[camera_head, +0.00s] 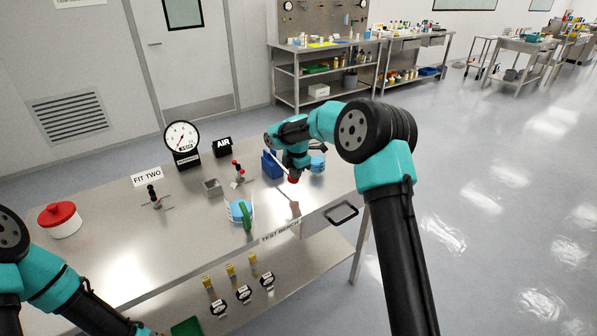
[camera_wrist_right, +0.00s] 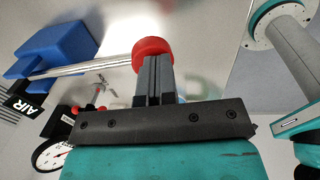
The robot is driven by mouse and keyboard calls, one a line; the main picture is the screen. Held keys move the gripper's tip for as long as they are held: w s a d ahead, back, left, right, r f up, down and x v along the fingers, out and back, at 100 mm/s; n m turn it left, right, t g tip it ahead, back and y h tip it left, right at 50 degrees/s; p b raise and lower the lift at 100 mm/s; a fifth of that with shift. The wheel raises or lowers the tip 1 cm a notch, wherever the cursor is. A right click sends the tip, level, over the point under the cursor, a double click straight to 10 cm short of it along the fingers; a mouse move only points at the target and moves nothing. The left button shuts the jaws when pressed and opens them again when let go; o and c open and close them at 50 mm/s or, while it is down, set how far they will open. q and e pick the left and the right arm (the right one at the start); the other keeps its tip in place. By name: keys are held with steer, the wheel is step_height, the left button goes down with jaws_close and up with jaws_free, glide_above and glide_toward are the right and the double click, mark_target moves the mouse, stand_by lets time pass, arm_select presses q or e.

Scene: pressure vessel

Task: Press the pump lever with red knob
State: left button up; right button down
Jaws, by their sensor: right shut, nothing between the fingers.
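The blue pump (camera_head: 271,165) stands on the test bench, and its silver lever slants down to the right. The lever ends in a red knob (camera_head: 293,180). In the right wrist view the blue pump body (camera_wrist_right: 62,50) is at upper left, and the rod leads to the red knob (camera_wrist_right: 152,48). My right gripper (camera_head: 294,174) is above the knob, pointing down. Its closed fingers (camera_wrist_right: 153,65) overlap the knob's near edge; they appear to touch it, with nothing between them. Of my left arm only links show at lower left; its gripper is out of frame.
The bench's front left is clear.

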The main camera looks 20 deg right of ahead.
steer(key=shift+s+a+f, duration=0.1)
steer(key=shift+s+f, duration=0.1)
steer(key=shift+f, duration=0.35)
steer(key=s+d+r, duration=0.1)
steer(key=s+r, duration=0.2)
steer(key=r, duration=1.1)
steer(key=shift+r, duration=0.35)
steer(key=shift+d, duration=0.1)
stand_by(0.6)
